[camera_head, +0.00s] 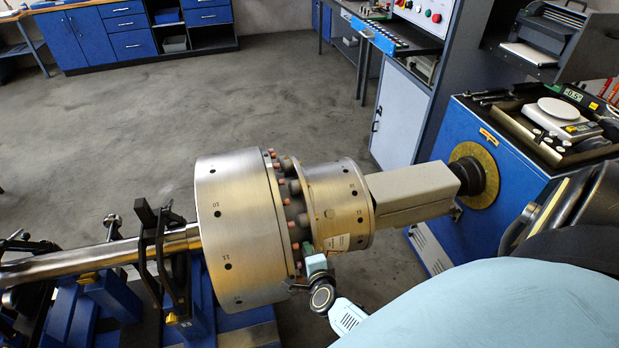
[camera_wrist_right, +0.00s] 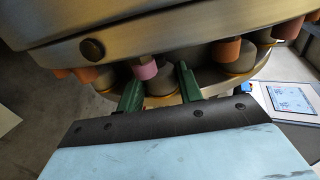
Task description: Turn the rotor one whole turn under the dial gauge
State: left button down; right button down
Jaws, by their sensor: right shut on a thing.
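The rotor (camera_head: 235,225) is a large steel drum with numbered dark holes, joined to a smaller drum (camera_head: 342,205). A ring of grey studs with copper-coloured ends (camera_head: 292,187) sits between the drums. My right gripper (camera_head: 309,253) is at the lower side of this ring. In the right wrist view its green fingers (camera_wrist_right: 160,88) stand either side of a grey stud with a pink end (camera_wrist_right: 146,68), shut on it. I cannot make out a dial gauge for certain. My left gripper is not in view.
The steel shaft (camera_head: 100,256) runs left through a black support (camera_head: 160,245) on a blue frame. A beige square cover (camera_head: 415,193) leads right to a blue cabinet (camera_head: 515,165). A lit screen (camera_wrist_right: 291,99) stands right in the wrist view. Floor behind is clear.

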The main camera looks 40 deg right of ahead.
aim_at(303, 236)
jog(key=shift+w+d+r+p, duration=0.15)
jog(key=shift+w+r+p, duration=0.2)
jog(key=shift+r+p, duration=0.35)
jog(key=shift+w+d+r+p, duration=0.15)
jog(key=shift+w+r+p, duration=0.3)
jog(key=shift+r, duration=0.45)
jog(key=shift+s, duration=0.1)
jog(key=shift+f, duration=0.1)
jog(key=c, duration=0.9)
grip_release()
jog(key=shift+c, duration=0.2)
jog(key=shift+s, duration=0.1)
jog(key=p+v, duration=0.2)
jog(key=v, duration=1.1)
jog(key=shift+a+p, duration=0.2)
jog(key=shift+p, duration=0.1)
jog(key=shift+s, duration=0.15)
